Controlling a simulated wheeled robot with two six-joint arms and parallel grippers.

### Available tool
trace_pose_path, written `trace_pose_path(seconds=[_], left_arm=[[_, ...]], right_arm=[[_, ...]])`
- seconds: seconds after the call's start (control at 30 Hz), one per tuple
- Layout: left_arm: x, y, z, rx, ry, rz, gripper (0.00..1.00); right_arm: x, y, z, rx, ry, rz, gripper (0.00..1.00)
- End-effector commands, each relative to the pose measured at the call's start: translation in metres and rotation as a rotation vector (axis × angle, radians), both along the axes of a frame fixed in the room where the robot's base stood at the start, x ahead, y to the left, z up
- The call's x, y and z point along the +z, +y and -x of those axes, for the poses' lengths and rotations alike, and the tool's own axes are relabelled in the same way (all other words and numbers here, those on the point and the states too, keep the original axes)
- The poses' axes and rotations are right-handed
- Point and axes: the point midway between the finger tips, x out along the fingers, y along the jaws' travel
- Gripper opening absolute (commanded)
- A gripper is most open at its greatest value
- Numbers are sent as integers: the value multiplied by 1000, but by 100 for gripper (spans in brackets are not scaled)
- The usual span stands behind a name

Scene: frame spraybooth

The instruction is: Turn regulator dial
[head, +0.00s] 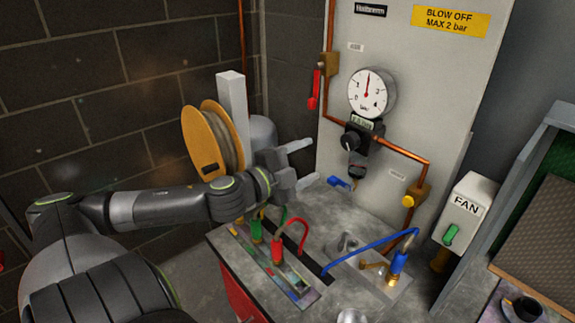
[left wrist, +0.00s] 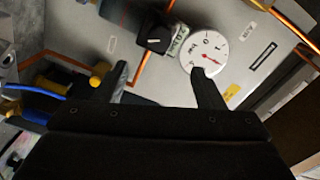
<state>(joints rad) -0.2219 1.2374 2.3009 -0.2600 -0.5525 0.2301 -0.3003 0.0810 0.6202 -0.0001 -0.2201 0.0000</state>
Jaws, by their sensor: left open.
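The black regulator dial (head: 352,140) sticks out from the grey panel, just below the round white pressure gauge (head: 371,92) with its red needle. In the left wrist view the dial (left wrist: 156,37) shows beyond the fingertips, between their lines, and the gauge (left wrist: 204,52) is to its right. My left gripper (head: 306,164) is open and empty, with its fingers pointing at the panel. It is to the left of the dial and apart from it. In the left wrist view my left gripper (left wrist: 160,70) shows both dark fingers spread. My right gripper is not in view.
A copper pipe (head: 400,153) runs from the regulator to a brass valve. A red lever (head: 315,90) hangs at the left. Below is a metal bench (head: 330,225) with a blue hose (head: 368,247) and a red hooked hose. A wire spool (head: 210,140) stands behind my forearm.

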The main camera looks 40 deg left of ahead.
Motion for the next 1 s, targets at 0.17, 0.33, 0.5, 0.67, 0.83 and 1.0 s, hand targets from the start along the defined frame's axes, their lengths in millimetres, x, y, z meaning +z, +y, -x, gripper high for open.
trace_pose_path(seconds=[0.17, 0.33, 0.5, 0.67, 0.83, 1.0], left_arm=[[3, 0, 17, -4, 5, -1, 63], [4, 2, 31, -1, 4, 1, 63], [3, 3, 42, -3, 2, 1, 63], [2, 3, 46, -5, 2, 2, 63], [2, 3, 47, -5, 0, 2, 63], [2, 3, 47, -4, 1, 2, 63]], right_arm=[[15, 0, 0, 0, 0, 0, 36], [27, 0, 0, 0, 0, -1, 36], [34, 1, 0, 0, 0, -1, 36], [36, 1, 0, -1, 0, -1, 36], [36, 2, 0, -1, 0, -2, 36], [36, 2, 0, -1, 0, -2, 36]])
